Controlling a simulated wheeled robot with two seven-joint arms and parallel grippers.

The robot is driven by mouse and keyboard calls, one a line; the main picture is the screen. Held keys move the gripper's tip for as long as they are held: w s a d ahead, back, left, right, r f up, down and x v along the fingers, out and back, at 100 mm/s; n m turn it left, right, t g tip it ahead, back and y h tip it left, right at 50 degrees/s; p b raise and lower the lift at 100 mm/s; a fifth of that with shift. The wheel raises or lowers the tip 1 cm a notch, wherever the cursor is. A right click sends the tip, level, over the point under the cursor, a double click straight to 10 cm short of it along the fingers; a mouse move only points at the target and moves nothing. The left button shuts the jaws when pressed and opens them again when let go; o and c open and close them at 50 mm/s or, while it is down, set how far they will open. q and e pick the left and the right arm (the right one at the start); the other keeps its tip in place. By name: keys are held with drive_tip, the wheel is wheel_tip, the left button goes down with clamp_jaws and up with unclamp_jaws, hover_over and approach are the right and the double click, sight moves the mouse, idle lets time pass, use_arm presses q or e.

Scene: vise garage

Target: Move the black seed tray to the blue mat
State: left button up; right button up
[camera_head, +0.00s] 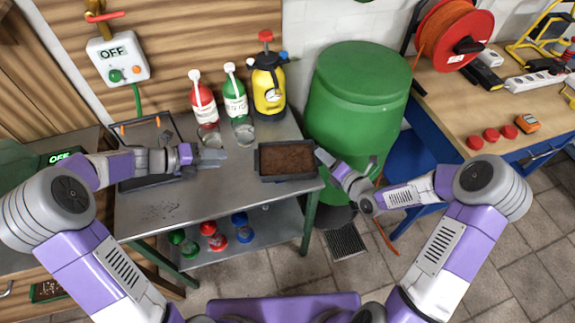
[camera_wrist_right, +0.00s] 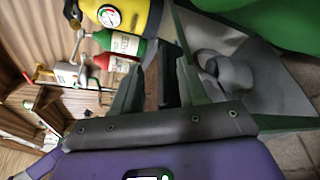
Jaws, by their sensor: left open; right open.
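The black seed tray (camera_head: 290,178), filled with brown soil, sits on the right part of the metal bench (camera_head: 165,220). My right gripper (camera_head: 322,157) is open at the tray's right end. In the right wrist view its fingers (camera_wrist_right: 158,85) stand apart, with a dark edge between them, probably the tray wall; I cannot tell whether they touch it. My left gripper (camera_head: 220,156) is open and empty over the bench, left of the tray and apart from it. I cannot make out a blue mat in either view.
Red (camera_head: 203,98) and green (camera_head: 235,97) bottles and a yellow sprayer (camera_head: 268,85) stand at the bench's back. A large green barrel (camera_head: 357,95) is close on the right. A dark open crate (camera_head: 150,133) lies at left. The bench front is mostly clear.

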drive_tip(key=v, duration=1)
drive_tip(key=shift+s, duration=0.15)
